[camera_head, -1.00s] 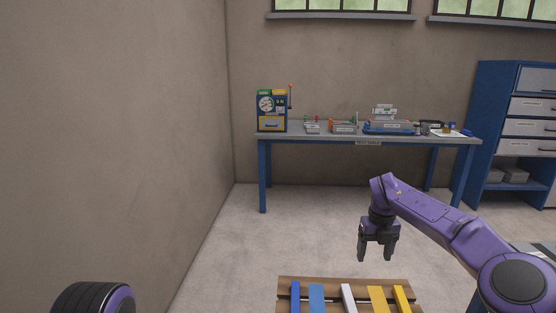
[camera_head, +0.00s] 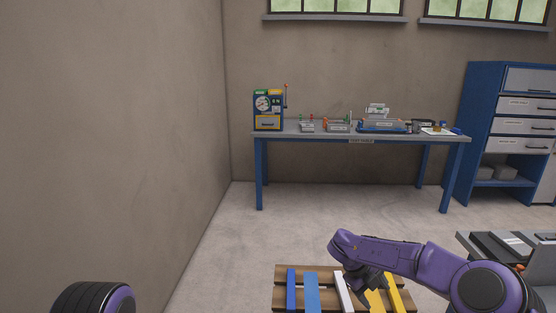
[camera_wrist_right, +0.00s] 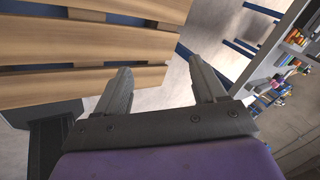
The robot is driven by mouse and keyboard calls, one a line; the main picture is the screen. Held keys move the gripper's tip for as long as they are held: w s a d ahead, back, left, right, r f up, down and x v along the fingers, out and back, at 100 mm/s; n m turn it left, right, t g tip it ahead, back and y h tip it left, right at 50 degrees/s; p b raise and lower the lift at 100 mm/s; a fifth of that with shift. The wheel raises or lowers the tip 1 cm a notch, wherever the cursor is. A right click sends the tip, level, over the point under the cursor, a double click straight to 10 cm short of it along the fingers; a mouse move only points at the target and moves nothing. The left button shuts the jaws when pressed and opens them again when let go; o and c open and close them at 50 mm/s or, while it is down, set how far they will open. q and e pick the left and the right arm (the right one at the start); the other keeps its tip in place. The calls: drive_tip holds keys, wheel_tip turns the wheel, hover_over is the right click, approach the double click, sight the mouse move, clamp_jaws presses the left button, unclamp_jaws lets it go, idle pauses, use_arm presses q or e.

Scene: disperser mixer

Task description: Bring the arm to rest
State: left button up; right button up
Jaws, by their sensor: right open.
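My right arm (camera_head: 405,260) is purple and comes in from the lower right in the head view. Its gripper (camera_head: 368,292) hangs low, over or in front of the right part of a wooden slatted surface with coloured strips. In the right wrist view the gripper (camera_wrist_right: 162,80) is open, with nothing between its two grey fingers. The wooden slats (camera_wrist_right: 80,50) are beside the left finger in that view; whether they touch cannot be told. Only a dark and purple round part of my left arm (camera_head: 95,298) shows at the lower left; the left gripper is out of view.
A grey-topped table (camera_head: 359,138) with a blue-yellow gauge machine (camera_head: 268,110) and small devices stands by the back wall. A blue drawer cabinet (camera_head: 484,110) is at the right. A grey surface (camera_head: 515,248) lies near my right arm. Open floor (camera_head: 270,225) lies between.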

drive_tip(key=s+f+n+t, duration=0.2)
drive_tip(key=s+f+n, duration=0.3)
drive_tip(key=s, duration=0.1)
drive_tip(key=s+d+f+n+t+h, duration=0.1)
drive_tip(key=s+f+n+t, duration=0.1)
drive_tip(key=s+f+n, duration=0.3)
drive_tip(key=s+d+f+n+t, duration=0.1)
drive_tip(key=s+f+n+t, duration=0.1)
drive_tip(key=s+f+n, duration=0.4)
drive_tip(key=shift+s+d+f+h, duration=0.15)
drive_tip(key=shift+s+f+h, duration=0.25)
drive_tip(key=shift+s, duration=0.05)
drive_tip(key=s+d+f+n+g+y, duration=0.2)
drive_tip(key=s+n+y, duration=0.45)
drive_tip(key=s, duration=1.65)
wheel_tip(320, 180, down, 22)
drive_tip(key=a+f+n+h+b, duration=0.1)
drive_tip(key=n+h+b, duration=0.1)
drive_tip(key=b, duration=2.1)
wheel_tip(320, 180, up, 14)
drive_tip(key=p, duration=1.3)
drive_tip(key=shift+s+f+g+p, duration=0.2)
drive_tip(key=shift+s+g+p, duration=0.1)
drive_tip(key=shift+g, duration=0.1)
